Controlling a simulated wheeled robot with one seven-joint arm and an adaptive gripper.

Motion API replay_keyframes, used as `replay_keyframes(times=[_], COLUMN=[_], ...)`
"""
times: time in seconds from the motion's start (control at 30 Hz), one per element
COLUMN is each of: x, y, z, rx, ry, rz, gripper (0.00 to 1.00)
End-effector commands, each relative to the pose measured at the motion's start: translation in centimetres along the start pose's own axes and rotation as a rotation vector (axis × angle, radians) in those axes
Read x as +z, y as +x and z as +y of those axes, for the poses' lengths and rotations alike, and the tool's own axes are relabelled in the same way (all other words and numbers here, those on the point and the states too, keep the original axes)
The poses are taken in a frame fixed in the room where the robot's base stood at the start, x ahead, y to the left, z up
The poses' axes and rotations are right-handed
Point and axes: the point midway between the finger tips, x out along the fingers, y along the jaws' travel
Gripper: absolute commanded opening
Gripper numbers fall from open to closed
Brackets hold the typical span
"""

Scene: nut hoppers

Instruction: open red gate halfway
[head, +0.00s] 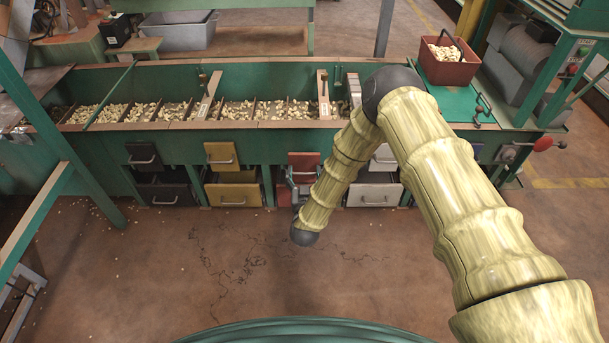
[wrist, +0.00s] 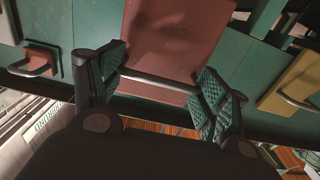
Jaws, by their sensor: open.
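The red gate (head: 304,160) is a flat red plate on the front of the long green hopper bench in the head view. In the wrist view the red gate (wrist: 170,38) fills the upper middle, with a pale metal bar handle (wrist: 155,83) across it. My gripper (wrist: 163,74) is open in front of the gate, its two ridged green finger pads at either side of the bar. I cannot tell whether the pads touch it. In the head view my arm and wrist hide part of the gate's lower area.
A yellow gate (head: 221,154) and a black gate (head: 143,155) are left of the red one; a pale gate (head: 383,157) is to the right, partly behind my arm. Drawers sit below the gates. A red bin (head: 449,68) of nuts stands on the bench. The floor in front is mostly clear.

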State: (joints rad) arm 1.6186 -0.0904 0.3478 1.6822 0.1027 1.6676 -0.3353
Motion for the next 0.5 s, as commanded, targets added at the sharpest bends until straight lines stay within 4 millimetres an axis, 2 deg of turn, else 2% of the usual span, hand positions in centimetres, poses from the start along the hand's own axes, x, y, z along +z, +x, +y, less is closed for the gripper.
replay_keyframes(times=[0.27, 0.37, 0.5], x=[-0.1, -0.1, 0.0], y=[-0.8, -2.2, -4.8], z=[-0.1, -0.2, -0.2], rx=[-0.002, -0.002, -0.003], ry=[0.001, 0.001, 0.0], rz=[0.002, 0.0, -0.001], gripper=[0.95, 0.99, 1.0])
